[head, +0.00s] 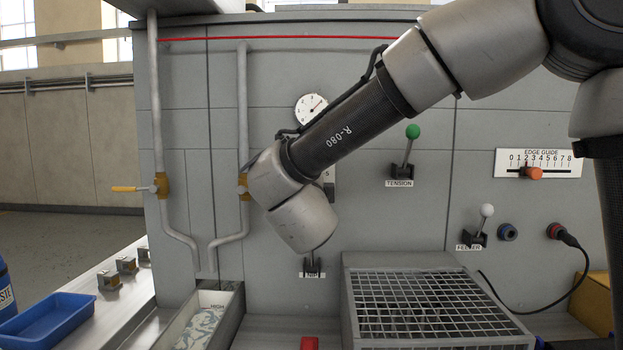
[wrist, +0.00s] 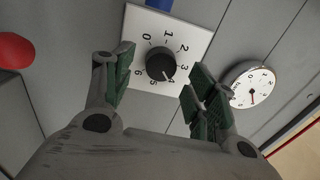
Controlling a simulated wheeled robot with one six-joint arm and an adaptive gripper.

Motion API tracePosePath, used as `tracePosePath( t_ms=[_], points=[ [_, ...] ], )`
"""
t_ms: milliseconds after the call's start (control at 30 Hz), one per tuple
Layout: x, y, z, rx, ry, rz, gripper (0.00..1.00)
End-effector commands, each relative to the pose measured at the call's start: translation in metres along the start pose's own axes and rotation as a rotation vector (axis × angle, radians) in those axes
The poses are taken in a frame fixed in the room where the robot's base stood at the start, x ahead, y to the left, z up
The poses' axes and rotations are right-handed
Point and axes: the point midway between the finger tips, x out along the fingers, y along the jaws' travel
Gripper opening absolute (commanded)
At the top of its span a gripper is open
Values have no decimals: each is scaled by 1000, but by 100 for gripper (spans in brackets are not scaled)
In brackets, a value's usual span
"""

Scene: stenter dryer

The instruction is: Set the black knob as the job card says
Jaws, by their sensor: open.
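The black knob (wrist: 160,64) sits on a white plate (wrist: 197,40) with a scale from 0 to 6 in the wrist view. Its pale pointer mark appears to face the 4. My gripper (wrist: 162,66) is open, with one green-padded finger on each side of the knob; I cannot tell whether either finger touches it. I cannot make out a job card in either view.
A round gauge (wrist: 251,87) is right of the fingers, also in the head view (head: 311,108). A red round thing (wrist: 15,50) is at left. The head view shows a green-topped TENSION lever (head: 412,133), a FEELER lever (head: 486,212), an EDGE GUIDE slider (head: 534,172) and a mesh-topped box (head: 430,305).

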Motion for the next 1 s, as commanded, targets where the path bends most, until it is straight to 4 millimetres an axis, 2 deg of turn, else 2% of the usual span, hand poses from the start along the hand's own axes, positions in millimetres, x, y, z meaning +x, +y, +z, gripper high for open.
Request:
tracePosePath(
  t_ms=[33, 200, 433, 833, 933, 1000],
  points=[
    [-13, 0, 2, 1, -6, 0, 57],
    [-51, 0, 1, 1, -5, 1, 57],
    [-85, 0, 1, -1, -3, 1, 57],
    [-91, 0, 0, -1, -1, 1, 57],
    [-83, -2, -4, -13, -24, 4, 57],
    [-69, -6, -11, -45, -74, 12, 57]
  ],
)
